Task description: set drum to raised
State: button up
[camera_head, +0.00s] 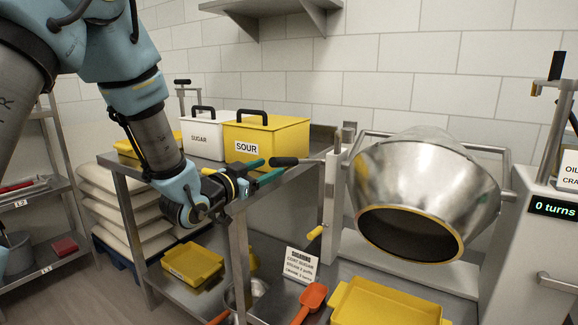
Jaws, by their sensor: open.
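The steel drum (428,180) hangs in its frame at the right, tilted so that its dark, yellow-rimmed mouth faces down and toward me. A lever with a black grip (289,161) sticks out to the left from the drum's frame, roughly level. My gripper (271,169), with green fingers, is open just left of the black grip. The grip's end lies close to the fingertips; I cannot tell whether they touch. Nothing shows between the fingers. A smaller yellow handle (315,233) sits lower on the frame.
The white SUGAR bin (203,140) and yellow SOUR bin (264,139) stand on the steel table behind my gripper. A yellow tray (385,305) lies below the drum, beside an orange scoop (312,297) and a sign (300,266). A display (553,208) reads "0 turns".

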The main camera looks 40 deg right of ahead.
aim_at(287, 159)
jog(key=p+x, duration=0.2)
jog(key=x, duration=0.7)
jog(key=shift+d, duration=0.1)
grip_shut()
dwell(1.2)
